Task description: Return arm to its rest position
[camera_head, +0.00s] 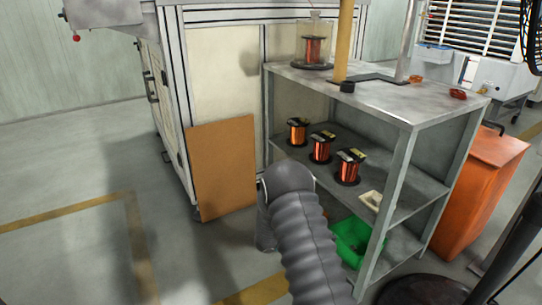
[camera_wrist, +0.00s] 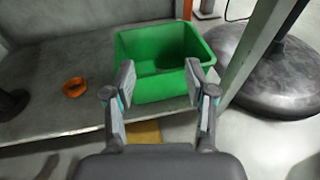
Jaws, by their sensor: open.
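My gripper (camera_wrist: 160,95) is open in the wrist view, with a clear gap between its fingers and nothing held. Beyond the fingers, a green bin (camera_wrist: 155,48) sits on a grey shelf, apparently empty in this view. In the head view my arm rises from the bottom centre towards the shelf rack (camera_head: 410,110), and my gripper is not visible there. The green bin also shows in the head view (camera_head: 350,240), partly behind the arm and a rack post.
Several copper wire spools (camera_head: 348,167) stand on the middle shelf, and another (camera_head: 313,52) on top. An orange bin (camera_head: 485,180) is right of the rack. A brown board (camera_head: 222,168) leans on a cabinet. An orange ring (camera_wrist: 75,88) lies on the shelf. Left floor is clear.

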